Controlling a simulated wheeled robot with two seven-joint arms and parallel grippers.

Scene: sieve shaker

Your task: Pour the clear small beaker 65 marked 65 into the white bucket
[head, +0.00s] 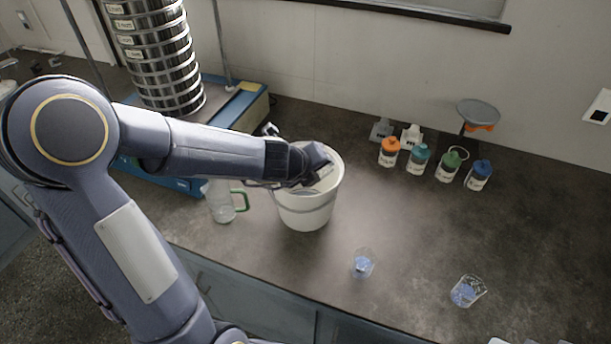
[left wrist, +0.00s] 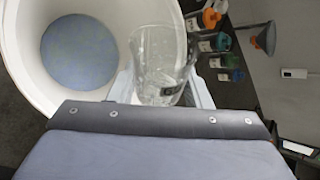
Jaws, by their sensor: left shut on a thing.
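The white bucket (head: 305,211) stands on the dark bench, with a bluish layer covering its bottom in the left wrist view (left wrist: 108,92). My left gripper (head: 322,168) is over the bucket's mouth. It is shut on a clear beaker (left wrist: 160,62), which shows in the left wrist view beside the bucket's opening and looks tilted. The beaker looks empty or nearly so, and its marking cannot be read. In the head view the arm and gripper mostly hide it. My right gripper is not in view.
A clear jug with a green handle (head: 222,203) stands left of the bucket. Two small beakers with blue contents (head: 362,264) (head: 466,291) stand near the front edge. Several capped bottles (head: 419,159) stand at the back. A sieve stack (head: 160,60) stands back left.

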